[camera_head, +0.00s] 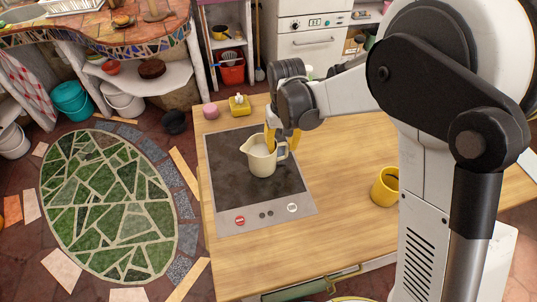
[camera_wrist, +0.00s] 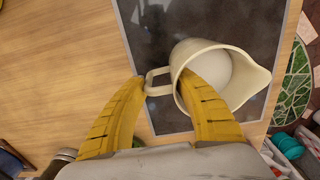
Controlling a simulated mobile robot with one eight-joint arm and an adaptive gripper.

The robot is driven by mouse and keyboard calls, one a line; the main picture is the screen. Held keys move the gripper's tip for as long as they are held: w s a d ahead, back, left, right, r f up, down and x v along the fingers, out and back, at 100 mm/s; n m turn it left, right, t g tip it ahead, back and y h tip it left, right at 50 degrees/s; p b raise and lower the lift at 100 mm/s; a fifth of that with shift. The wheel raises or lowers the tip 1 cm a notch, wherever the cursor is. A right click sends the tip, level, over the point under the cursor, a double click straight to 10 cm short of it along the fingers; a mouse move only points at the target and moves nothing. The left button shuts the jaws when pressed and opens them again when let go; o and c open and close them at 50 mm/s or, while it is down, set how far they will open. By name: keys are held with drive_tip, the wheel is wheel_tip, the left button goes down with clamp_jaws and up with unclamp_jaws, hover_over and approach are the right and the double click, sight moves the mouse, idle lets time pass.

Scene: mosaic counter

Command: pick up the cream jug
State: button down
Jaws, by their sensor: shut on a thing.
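The cream jug (camera_head: 261,158) is upright over the dark cooktop (camera_head: 226,150) on the wooden counter. In the wrist view, the jug (camera_wrist: 255,78) shows its open top, spout to the right and handle to the left. My gripper (camera_head: 282,137) is at the jug's right side in the head view. In the wrist view, my gripper's yellow fingers (camera_wrist: 168,92) straddle the handle side: one lies inside the jug's mouth, the other outside by the handle. The gripper is shut on the jug. I cannot tell whether the jug's base touches the cooktop.
A yellow mug (camera_head: 384,188) stands to the right on the counter (camera_head: 330,215). A pink round item (camera_head: 210,111) and a yellow block-like item (camera_head: 239,105) sit behind the cooktop. The counter between cooktop and mug is clear.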

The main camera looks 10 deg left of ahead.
drive_tip(key=shift+r, duration=0.15)
drive_tip(key=shift+r, duration=0.3)
drive_tip(key=r, duration=0.2)
drive_tip(key=r+p, duration=0.1)
drive_tip(key=shift+d+r+p, duration=0.2)
drive_tip(key=shift+r+p, duration=0.1)
drive_tip(key=shift+r, duration=0.1)
drive_tip(key=d+r+p, duration=0.2)
drive_tip(key=d+r, duration=0.4)
drive_tip(key=d, duration=0.5)
drive_tip(key=shift+r, duration=0.15)
drive_tip(key=shift+s+d, duration=0.1)
drive_tip(key=c, duration=1.6)
unclamp_jaws()
clamp_jaws()
